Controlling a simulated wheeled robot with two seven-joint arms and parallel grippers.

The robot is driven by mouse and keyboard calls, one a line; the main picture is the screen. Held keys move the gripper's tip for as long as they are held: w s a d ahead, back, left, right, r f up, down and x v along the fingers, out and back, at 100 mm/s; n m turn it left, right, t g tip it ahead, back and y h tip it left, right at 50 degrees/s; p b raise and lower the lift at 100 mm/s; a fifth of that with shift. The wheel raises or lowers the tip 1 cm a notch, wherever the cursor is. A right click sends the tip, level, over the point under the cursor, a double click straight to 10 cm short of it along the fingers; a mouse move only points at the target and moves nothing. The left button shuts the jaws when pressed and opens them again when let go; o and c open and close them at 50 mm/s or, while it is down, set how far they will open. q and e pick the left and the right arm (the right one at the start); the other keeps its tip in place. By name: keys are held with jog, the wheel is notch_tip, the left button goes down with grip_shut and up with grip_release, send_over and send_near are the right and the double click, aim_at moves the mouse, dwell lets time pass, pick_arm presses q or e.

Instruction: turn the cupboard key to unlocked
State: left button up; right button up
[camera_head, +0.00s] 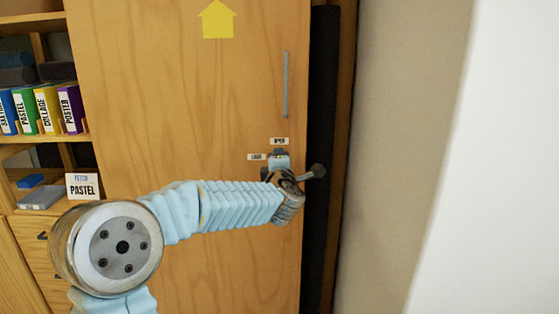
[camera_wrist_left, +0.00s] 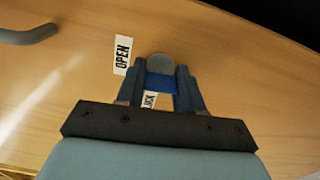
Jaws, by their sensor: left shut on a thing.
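The wooden cupboard door (camera_head: 190,110) fills the middle of the head view. Near its right edge sits the lock, with an OPEN label (camera_head: 279,141) above it and a LOCK label (camera_head: 257,156) to its left. My left gripper (camera_head: 279,160) is at the lock and hides most of it. In the left wrist view, the gripper (camera_wrist_left: 160,88) is shut on the blue key (camera_wrist_left: 160,82), in front of a round grey lock plate (camera_wrist_left: 160,63). The OPEN label (camera_wrist_left: 122,54) is clear there; the LOCK label (camera_wrist_left: 150,100) is partly hidden. I cannot tell the key's exact angle.
A grey bar handle (camera_head: 286,84) stands upright on the door above the lock; it shows in the wrist view too (camera_wrist_left: 28,35). Shelves with coloured boxes (camera_head: 47,110) and a PASTEL card (camera_head: 83,186) are at the left. A wall (camera_head: 400,130) is at the right.

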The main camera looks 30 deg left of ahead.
pick_arm(q)
jog(key=shift+m, duration=0.7)
jog(key=o, duration=1)
jog(key=shift+o, duration=0.2)
jog(key=b+v, duration=0.1)
jog(key=v, duration=1.2)
jog(key=shift+s+d, duration=0.25)
jog(key=shift+s, duration=0.05)
jog(key=shift+f, duration=0.15)
